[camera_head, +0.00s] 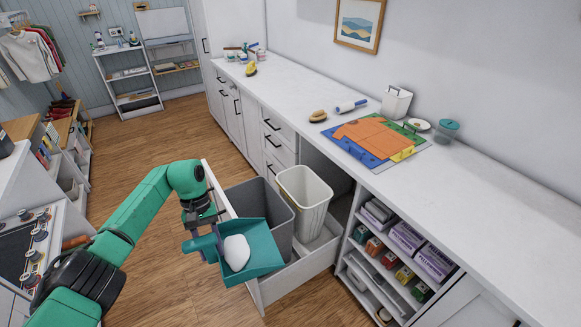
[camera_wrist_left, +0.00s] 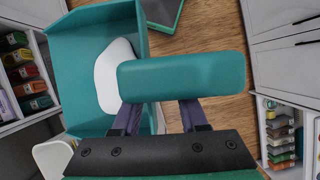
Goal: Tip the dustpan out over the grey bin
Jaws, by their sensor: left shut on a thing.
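My left gripper (camera_head: 200,219) is shut on the handle of the teal dustpan (camera_head: 262,262). In the left wrist view the fingers (camera_wrist_left: 160,116) close on the teal handle (camera_wrist_left: 182,82). A smooth white lump (camera_head: 237,252) lies in the pan, and it also shows in the left wrist view (camera_wrist_left: 112,75). The pan is held about level, in front of and partly over the grey bin (camera_head: 262,201), hiding its lower part. The grey bin stands in a pulled-out drawer, left of a white bin. My right gripper is not in view.
The white bin (camera_head: 305,187) shares the open drawer (camera_head: 290,283) with the grey bin. The white counter (camera_head: 300,95) runs along the right, with a colourful mat and felt pieces (camera_head: 375,138) on it. Open shelves (camera_head: 390,255) stand right of the drawer. Wooden floor is clear at left.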

